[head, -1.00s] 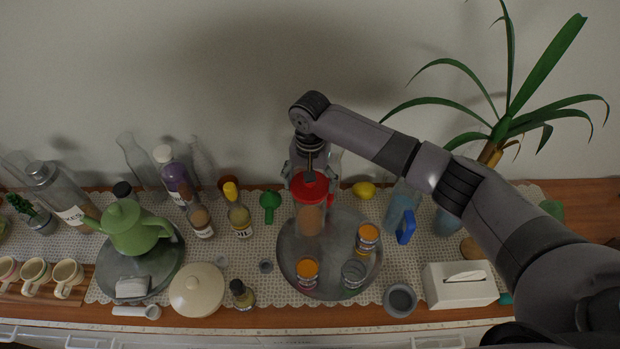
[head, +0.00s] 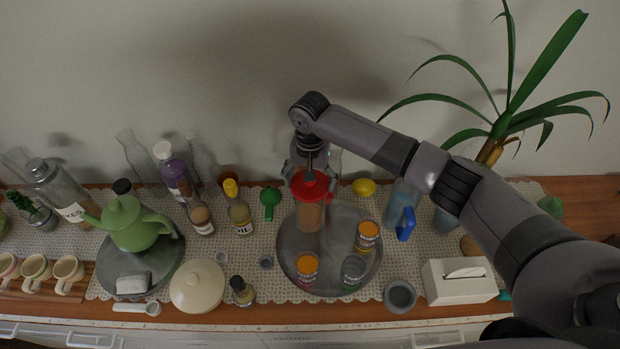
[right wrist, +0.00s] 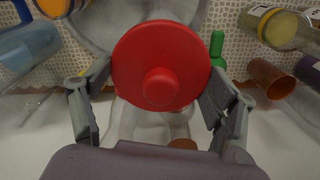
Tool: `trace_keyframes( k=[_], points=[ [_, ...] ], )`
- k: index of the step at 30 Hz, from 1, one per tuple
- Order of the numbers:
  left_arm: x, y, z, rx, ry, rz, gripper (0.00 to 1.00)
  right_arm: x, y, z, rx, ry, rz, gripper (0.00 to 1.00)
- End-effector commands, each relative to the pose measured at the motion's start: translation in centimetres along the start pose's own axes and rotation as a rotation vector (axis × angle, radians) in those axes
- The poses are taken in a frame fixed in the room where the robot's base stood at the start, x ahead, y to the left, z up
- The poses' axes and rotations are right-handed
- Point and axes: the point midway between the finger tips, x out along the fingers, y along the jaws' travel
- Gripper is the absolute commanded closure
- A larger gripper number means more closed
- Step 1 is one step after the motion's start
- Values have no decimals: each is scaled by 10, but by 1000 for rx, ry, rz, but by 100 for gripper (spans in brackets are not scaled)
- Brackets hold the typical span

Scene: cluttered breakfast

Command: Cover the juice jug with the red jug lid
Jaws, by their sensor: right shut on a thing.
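The red jug lid (head: 314,186) is a flat round disc with a knob. It sits level at the top of the juice jug (head: 309,216), a clear jug with orange-brown contents. Whether the lid rests on the rim or hovers just above it, I cannot tell. My right gripper (head: 311,172) comes from above and is shut on the lid. In the right wrist view the lid (right wrist: 160,65) lies between the two fingers, knob toward the camera, hiding the jug's mouth. My left gripper is not in view.
The jug stands on a round grey tray (head: 341,284) with orange-topped glasses (head: 367,235) and an empty glass (head: 353,269). A green funnel-like item (head: 270,202) and an oil bottle (head: 240,217) stand left, a lemon (head: 364,188) and blue-handled pitcher (head: 403,205) right.

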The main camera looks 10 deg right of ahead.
Motion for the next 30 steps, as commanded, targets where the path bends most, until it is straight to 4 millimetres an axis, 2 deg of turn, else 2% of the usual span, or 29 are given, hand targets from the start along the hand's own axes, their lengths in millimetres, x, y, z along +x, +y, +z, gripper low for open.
trace_keyframes(
  k=[12,13,22,30],
  points=[
    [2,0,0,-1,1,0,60,8,0,0,0,1,-1,48],
    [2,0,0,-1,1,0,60,8,0,0,0,1,-1,19],
    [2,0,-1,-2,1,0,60,8,0,0,0,1,-1,0],
    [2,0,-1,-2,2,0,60,8,0,0,0,1,0,0]
  ],
)
